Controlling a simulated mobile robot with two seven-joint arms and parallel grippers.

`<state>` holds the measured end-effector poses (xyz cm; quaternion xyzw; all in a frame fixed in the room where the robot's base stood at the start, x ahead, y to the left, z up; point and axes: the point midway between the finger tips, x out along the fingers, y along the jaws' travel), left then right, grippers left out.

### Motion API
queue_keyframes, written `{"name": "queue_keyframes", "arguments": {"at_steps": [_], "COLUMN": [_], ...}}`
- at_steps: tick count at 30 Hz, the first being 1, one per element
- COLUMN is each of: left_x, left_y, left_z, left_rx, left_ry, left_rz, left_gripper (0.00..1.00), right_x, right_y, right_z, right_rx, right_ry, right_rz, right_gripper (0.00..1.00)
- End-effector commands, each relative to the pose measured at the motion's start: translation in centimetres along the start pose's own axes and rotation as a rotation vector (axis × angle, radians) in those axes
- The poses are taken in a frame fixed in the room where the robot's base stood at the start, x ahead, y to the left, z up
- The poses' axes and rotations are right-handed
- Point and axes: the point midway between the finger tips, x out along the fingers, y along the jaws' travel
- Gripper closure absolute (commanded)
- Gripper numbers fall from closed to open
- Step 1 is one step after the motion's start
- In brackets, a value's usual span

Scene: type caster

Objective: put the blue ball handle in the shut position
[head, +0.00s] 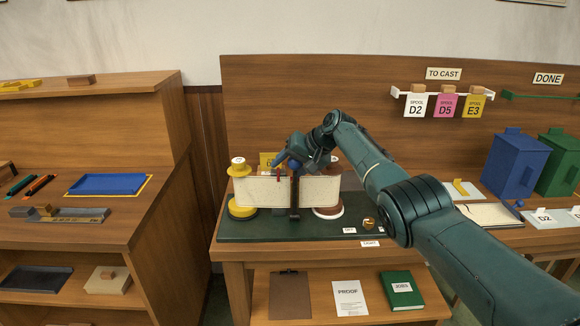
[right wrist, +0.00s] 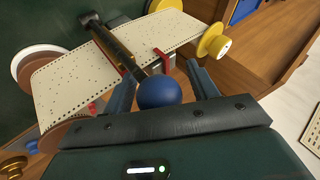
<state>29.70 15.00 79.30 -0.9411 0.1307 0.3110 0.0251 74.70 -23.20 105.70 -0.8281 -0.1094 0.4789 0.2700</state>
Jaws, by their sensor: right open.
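The blue ball handle (right wrist: 158,92) shows in the right wrist view, on a dark bar (right wrist: 118,48) that crosses a perforated paper strip (right wrist: 70,85). My right gripper (right wrist: 163,88) is open, with one finger on each side of the ball and a visible gap to each. In the head view my right gripper (head: 283,158) is over the middle of the machine, above the paper strip (head: 262,190). The ball is small there and partly hidden by the gripper. My left gripper is out of view.
The machine stands on a dark green base (head: 270,230) on a wooden bench. A yellow spool (head: 239,168) is at its left and a brass knob (head: 368,223) at its right. Blue (head: 513,165) and green (head: 560,163) bins stand at the right. A desk (head: 75,225) is at the left.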

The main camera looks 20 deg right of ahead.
Motion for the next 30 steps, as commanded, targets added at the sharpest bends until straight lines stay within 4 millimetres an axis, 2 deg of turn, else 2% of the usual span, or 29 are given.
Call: {"name": "queue_keyframes", "arguments": {"at_steps": [7, 14, 19, 27, 30], "left_x": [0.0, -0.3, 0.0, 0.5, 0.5], "left_y": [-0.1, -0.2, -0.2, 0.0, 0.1], "left_z": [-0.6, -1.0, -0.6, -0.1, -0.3], "left_rx": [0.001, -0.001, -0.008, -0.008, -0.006], "left_ry": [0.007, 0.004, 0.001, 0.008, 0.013], "left_rz": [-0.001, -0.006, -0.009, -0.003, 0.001], "left_gripper": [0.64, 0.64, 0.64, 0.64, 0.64], "right_x": [-0.7, -2.8, -5.4, -10.8, -12.1], "right_y": [0.0, 0.0, 0.1, 0.1, 0.1], "right_z": [-0.1, -0.1, 0.0, 0.1, 0.0], "right_rx": [0.000, -0.002, -0.003, -0.002, 0.000], "right_ry": [0.001, 0.002, 0.004, 0.003, 0.002], "right_rz": [-0.001, 0.001, 0.001, 0.001, -0.001], "right_gripper": [0.41, 0.41, 0.41, 0.41, 0.41]}}
